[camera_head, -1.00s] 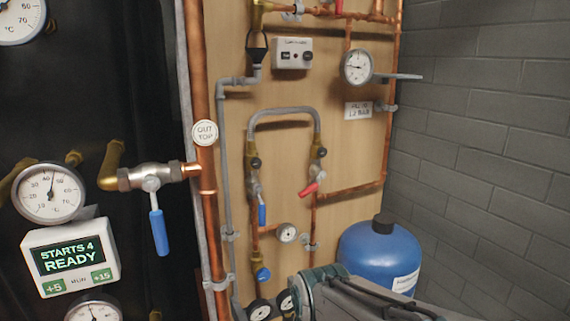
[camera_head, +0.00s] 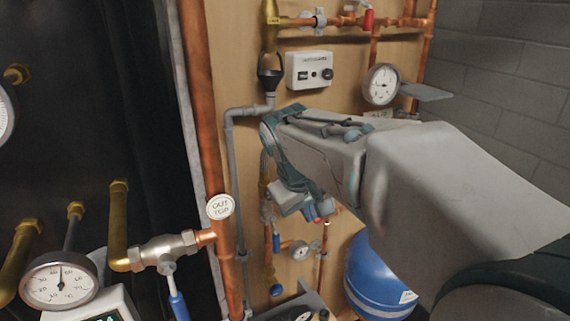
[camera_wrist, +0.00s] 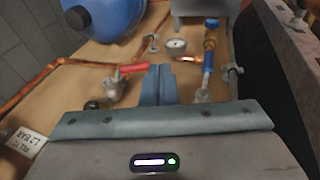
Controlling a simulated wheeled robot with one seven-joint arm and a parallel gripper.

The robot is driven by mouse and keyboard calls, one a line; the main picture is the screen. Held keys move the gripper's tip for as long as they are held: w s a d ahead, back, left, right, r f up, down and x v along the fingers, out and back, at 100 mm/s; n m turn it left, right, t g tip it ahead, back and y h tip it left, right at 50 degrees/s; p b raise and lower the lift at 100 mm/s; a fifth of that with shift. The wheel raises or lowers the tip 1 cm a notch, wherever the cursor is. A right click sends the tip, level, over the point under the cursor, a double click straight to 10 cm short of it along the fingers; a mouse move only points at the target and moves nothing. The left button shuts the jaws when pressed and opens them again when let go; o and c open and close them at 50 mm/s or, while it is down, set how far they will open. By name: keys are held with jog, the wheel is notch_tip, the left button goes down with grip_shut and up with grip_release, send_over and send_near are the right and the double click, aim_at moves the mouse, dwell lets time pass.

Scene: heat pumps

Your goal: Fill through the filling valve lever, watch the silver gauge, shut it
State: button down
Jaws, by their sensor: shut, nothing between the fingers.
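A red lever (camera_wrist: 132,69) sits on a valve of the filling loop in the wrist view. A blue lever (camera_wrist: 207,62) is on the loop's other valve. No label shows which is the filling valve lever. My gripper (camera_wrist: 160,67) is shut and empty between the two levers, its tips close by the red lever's free end; I cannot tell if they touch. In the head view my arm hides most of the loop. The blue lever (camera_head: 276,242) hangs down there. The silver-rimmed gauge (camera_head: 382,84) is at the upper right; its reading is too small to tell.
A small gauge (camera_head: 299,251) sits below the loop. A blue vessel (camera_head: 378,270) stands at the lower right. A shelf plate (camera_head: 426,92) juts out beside the silver gauge. Another blue-handled valve (camera_head: 178,304) is at left. Copper pipes line the board.

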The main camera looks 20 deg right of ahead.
notch_tip(320, 180, up, 7)
jog(key=w+p, duration=0.3)
jog(key=d+x, duration=0.1)
jog(key=x, duration=1.3)
jog(key=shift+d+r+h, duration=0.25)
jog(key=shift+d+h, duration=0.05)
jog(key=shift+h, duration=0.1)
jog(key=shift+w+f+n+b, duration=0.1)
jog(key=shift+f+n+b, duration=0.2)
jog(key=shift+b, duration=0.4)
jog(key=shift+r+h, duration=0.1)
jog(key=shift+h, duration=0.2)
